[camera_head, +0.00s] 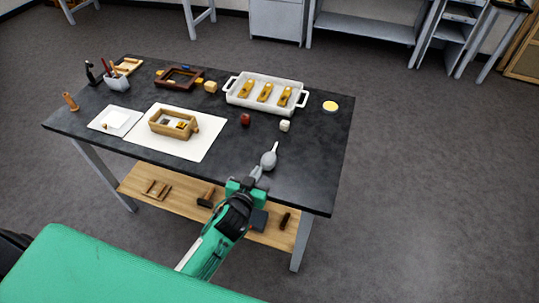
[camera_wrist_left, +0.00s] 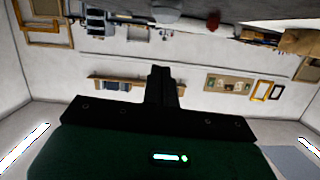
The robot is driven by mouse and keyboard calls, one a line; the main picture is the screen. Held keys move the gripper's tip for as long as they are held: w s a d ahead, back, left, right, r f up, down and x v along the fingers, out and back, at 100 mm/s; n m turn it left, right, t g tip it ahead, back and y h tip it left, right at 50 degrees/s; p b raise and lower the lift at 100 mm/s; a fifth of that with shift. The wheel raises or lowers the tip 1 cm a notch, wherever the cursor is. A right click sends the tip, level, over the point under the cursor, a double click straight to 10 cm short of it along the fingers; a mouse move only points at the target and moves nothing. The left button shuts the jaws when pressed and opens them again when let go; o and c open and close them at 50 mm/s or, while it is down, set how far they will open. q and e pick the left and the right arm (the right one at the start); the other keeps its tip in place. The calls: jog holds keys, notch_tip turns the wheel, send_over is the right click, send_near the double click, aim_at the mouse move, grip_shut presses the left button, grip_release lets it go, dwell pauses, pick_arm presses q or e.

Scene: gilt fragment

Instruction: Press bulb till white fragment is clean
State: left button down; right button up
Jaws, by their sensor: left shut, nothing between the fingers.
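A grey rubber bulb (camera_head: 268,160) with a thin nozzle stands near the table's front right edge. My left gripper (camera_head: 257,172) is shut and empty, just in front of the bulb; I cannot tell whether it touches it. Its closed dark fingers also show in the left wrist view (camera_wrist_left: 163,85). A wooden box (camera_head: 173,123) on a white sheet (camera_head: 150,146) holds small pale and gold pieces, too small to tell which is the white fragment. My right gripper is not in view.
A white handled tray (camera_head: 236,99) holds several gold pieces. A red pot (camera_head: 245,119) and a small white pot (camera_head: 285,126) stand behind the bulb.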

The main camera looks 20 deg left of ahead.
pick_arm(q)
jog(key=shift+s+d+r+m+t, duration=0.2)
jog(key=shift+d+r+m+t, duration=0.1)
jog(key=shift+d+r+m, duration=0.25)
jog(key=p, duration=0.4)
send_over(268, 165)
jog(key=f, duration=0.1)
notch_tip(268, 165, down, 4)
jog(key=shift+d+r+b, duration=0.1)
jog(key=shift+r+b, duration=0.15)
jog(key=shift+b, duration=0.15)
jog(key=shift+f, duration=0.65)
